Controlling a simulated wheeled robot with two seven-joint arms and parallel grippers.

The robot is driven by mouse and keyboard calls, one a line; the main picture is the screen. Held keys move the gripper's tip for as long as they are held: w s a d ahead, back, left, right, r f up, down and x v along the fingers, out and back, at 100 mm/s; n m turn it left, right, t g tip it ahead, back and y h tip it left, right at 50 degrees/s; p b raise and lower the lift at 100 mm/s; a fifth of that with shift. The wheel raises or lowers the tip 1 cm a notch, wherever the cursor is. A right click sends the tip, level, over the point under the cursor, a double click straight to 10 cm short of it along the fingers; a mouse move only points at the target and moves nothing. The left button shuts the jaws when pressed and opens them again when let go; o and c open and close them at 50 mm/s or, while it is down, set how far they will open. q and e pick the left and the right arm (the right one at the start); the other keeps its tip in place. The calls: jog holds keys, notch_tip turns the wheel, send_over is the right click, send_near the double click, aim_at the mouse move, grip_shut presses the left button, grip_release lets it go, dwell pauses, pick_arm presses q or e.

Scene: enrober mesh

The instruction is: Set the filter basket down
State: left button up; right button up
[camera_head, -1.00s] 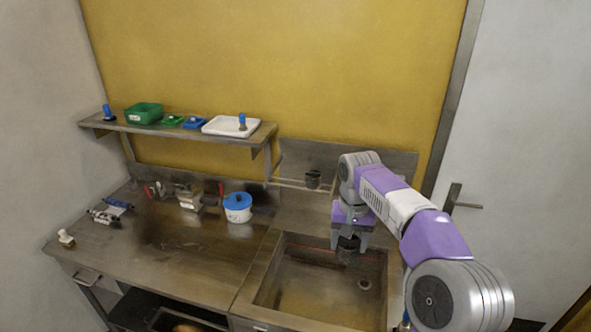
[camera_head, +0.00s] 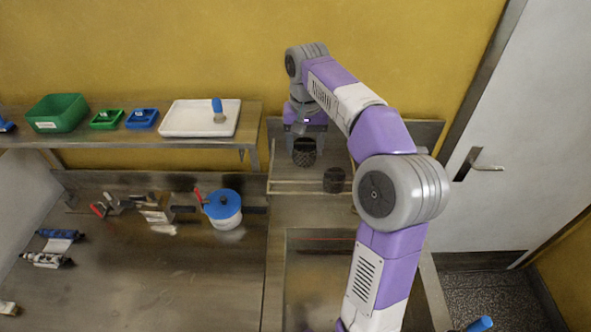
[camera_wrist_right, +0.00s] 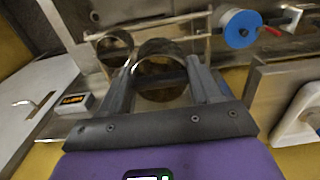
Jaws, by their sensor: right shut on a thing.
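My right gripper (camera_head: 304,136) is shut on a dark mesh filter basket (camera_head: 304,155), which hangs below it in front of the back wall. In the right wrist view the held filter basket (camera_wrist_right: 160,78) shows as a round open rim between the two fingers. A second dark basket (camera_head: 334,182) sits at the wire rack (camera_head: 285,187) behind the sink, below and right of the held one. It also shows in the right wrist view (camera_wrist_right: 113,47). The held basket appears above the rack; I cannot tell whether they touch. My left gripper is out of view.
The sink (camera_head: 275,290) lies in front of the rack. A pot with a blue lid (camera_head: 222,205) stands on the steel counter (camera_head: 170,280) to the left. The shelf (camera_head: 190,142) with a white tray (camera_head: 190,131) is close on the left of my gripper.

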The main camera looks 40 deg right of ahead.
aim_at(305, 164)
notch_tip(305, 164, down, 6)
jog(key=shift+s+f+b, duration=0.15)
jog(key=shift+b, duration=0.35)
notch_tip(305, 164, down, 4)
jog(key=shift+r, duration=0.2)
jog(key=shift+f, duration=0.15)
jog(key=o, duration=0.8)
